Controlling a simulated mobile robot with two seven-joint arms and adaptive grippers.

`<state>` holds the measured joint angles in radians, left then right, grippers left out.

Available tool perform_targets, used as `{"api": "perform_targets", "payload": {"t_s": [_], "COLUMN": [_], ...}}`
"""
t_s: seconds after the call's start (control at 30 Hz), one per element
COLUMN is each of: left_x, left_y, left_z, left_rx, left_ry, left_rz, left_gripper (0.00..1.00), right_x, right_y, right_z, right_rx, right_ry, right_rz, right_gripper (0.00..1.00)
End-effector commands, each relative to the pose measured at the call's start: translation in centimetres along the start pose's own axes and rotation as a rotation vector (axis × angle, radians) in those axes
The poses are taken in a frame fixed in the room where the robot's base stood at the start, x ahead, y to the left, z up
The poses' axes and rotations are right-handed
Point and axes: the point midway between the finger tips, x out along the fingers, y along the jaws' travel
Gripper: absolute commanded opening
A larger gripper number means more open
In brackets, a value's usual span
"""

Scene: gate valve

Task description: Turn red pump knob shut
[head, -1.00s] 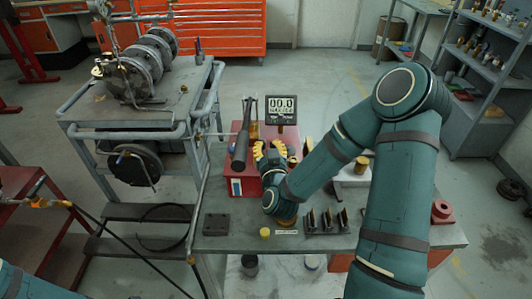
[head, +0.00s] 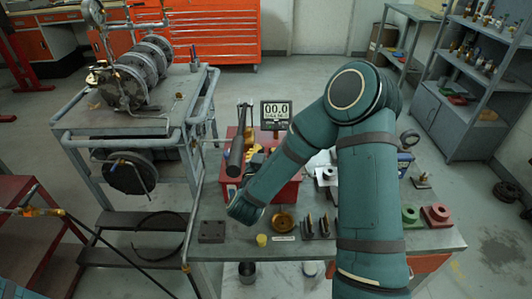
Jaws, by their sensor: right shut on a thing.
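The red pump (head: 284,193) stands on the workbench, with a long black handle (head: 236,158) and a small display (head: 275,113) reading 00.0 above it. My right gripper (head: 254,156) is at the pump's front left, beside the handle. Only parts of its yellow fingers show, and my forearm and wrist hide the rest. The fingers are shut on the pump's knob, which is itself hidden. My left gripper is out of view; only a bit of teal arm shows at the bottom left corner.
The grey workbench (head: 226,246) holds a dark plate (head: 212,231), a brass dish (head: 284,221), a small yellow cylinder (head: 261,240) and black stands (head: 317,225). Green (head: 410,213) and red (head: 436,214) blocks are at right. A piped cart (head: 125,122) stands at left.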

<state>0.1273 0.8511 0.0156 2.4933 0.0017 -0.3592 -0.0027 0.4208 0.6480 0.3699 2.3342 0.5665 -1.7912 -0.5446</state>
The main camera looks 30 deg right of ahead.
Motion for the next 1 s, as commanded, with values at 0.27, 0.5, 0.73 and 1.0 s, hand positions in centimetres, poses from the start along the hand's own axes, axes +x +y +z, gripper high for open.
{"api": "perform_targets", "payload": {"t_s": [0.27, 0.5, 0.73, 1.0], "left_x": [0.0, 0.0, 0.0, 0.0], "left_y": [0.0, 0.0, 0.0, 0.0], "left_z": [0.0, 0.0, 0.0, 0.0], "left_rx": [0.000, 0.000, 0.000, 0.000], "left_ry": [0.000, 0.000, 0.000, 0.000], "left_rz": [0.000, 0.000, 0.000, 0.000], "left_gripper": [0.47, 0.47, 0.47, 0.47], "right_x": [-0.1, 0.0, -0.5, -4.9], "right_y": [0.0, 0.0, 0.0, -0.2], "right_z": [0.1, 0.1, 0.1, 0.1], "right_rx": [-0.001, 0.000, 0.000, -0.002], "right_ry": [-0.004, -0.002, -0.002, -0.003], "right_rz": [-0.002, -0.002, -0.003, -0.009], "right_gripper": [0.42, 0.69, 0.69, 0.69]}}
